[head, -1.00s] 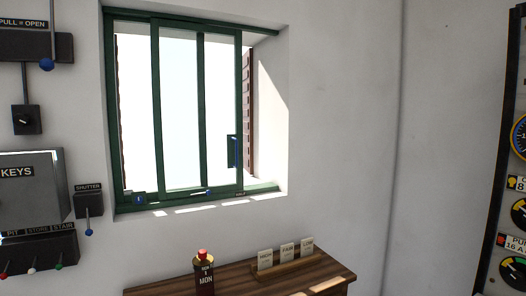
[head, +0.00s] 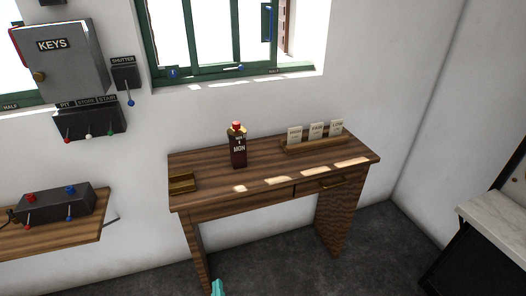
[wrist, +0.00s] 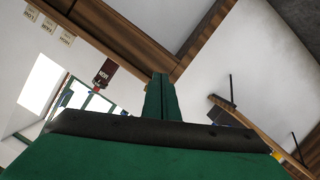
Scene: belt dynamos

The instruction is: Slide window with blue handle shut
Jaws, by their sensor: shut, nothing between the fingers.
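The green-framed window (head: 190,45) is in the wall at the top of the head view, its upper part cut off. The blue handle (head: 268,24) is an upright bar on a green plate at the right side of the window. Brick shows to the right of the handle. My gripper (wrist: 160,82) is shut and empty in the wrist view, its green fingers together. A teal tip of it shows at the bottom edge of the head view, low in front of the table and far from the window.
A wooden table (head: 262,172) stands below the window, with a dark bottle (head: 238,150) and a card rack (head: 314,142) on it. A grey KEYS box (head: 62,65) and a SHUTTER lever (head: 127,77) are on the wall at left. Floor shows right of the table.

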